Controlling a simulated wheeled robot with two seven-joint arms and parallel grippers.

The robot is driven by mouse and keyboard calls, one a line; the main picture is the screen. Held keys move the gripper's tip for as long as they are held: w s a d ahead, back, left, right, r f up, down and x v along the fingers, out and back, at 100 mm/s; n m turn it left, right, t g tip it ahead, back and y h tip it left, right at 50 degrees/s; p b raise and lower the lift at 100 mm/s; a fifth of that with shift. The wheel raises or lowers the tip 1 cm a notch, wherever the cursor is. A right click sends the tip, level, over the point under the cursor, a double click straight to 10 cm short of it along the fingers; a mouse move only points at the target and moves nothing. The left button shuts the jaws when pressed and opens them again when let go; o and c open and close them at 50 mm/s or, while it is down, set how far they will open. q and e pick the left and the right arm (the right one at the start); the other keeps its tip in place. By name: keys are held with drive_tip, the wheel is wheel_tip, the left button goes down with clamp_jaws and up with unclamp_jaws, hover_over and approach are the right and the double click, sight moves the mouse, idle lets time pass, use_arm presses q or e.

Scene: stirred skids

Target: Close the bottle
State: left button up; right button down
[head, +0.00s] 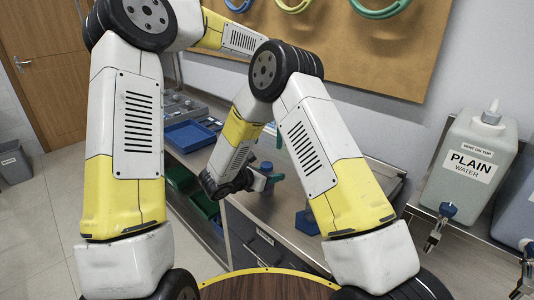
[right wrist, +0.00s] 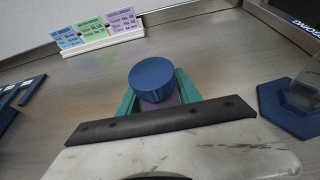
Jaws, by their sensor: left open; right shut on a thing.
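My right gripper (head: 268,179) has teal fingers and is low over the steel worktop. In the right wrist view its fingers (right wrist: 160,102) are shut on the bottle (right wrist: 172,101), whose purplish body shows only as a small patch between them. A round, ribbed blue cap (right wrist: 151,82) sits above the fingers at the top of the bottle. The cap also shows in the head view (head: 266,166). Whether the cap is fully seated cannot be told.
A blue hexagonal base (right wrist: 287,110) with a clear part stands to the right. Colored label cards (right wrist: 103,32) stand at the back. A plain water canister (head: 468,165) is on the right bench. Blue trays (head: 190,135) lie at left.

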use_arm(q)
drive_tip(key=shift+r, duration=1.8)
use_arm(e)
drive_tip(key=c, duration=0.7)
unclamp_jaws()
drive_tip(key=shift+c, duration=0.2)
drive_tip(key=v, duration=0.7)
drive_tip(key=shift+s+a+r, duration=0.15)
drive_tip(key=shift+s+a, duration=0.1)
drive_tip(key=shift+s, duration=0.05)
use_arm(q)
drive_tip(key=shift+s+a, duration=0.1)
use_arm(e)
drive_tip(key=shift+s+a, duration=0.1)
